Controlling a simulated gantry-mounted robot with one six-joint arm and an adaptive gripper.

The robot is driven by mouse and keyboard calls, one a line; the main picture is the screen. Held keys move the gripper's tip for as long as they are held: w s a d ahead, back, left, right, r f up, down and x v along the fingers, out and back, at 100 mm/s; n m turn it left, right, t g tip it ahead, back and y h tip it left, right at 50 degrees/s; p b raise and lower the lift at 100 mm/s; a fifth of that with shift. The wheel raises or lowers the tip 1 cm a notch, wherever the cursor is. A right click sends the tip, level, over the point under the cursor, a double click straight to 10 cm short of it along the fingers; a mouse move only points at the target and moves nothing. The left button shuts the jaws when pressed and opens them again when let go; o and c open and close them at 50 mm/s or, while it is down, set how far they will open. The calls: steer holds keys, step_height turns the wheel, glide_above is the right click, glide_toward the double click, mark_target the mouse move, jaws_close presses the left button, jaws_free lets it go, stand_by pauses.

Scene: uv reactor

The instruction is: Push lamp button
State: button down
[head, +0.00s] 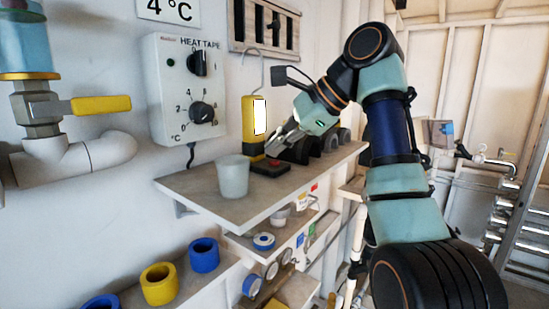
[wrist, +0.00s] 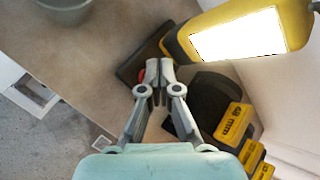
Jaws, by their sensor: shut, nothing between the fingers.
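The lamp (wrist: 180,45) is right of the fingertips in the wrist view.
A pale grey cup (head: 232,177) stands on the shelf (head: 200,190) left of the box. Black-and-yellow tools (wrist: 233,125) stand right of my gripper. A heat tape controller (head: 187,90) is on the wall at left.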

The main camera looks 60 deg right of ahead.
mark_target(277, 161)
steer(key=shift+r, duration=0.1)
step_height(277, 161, up, 6)
steer(key=p, duration=0.6)
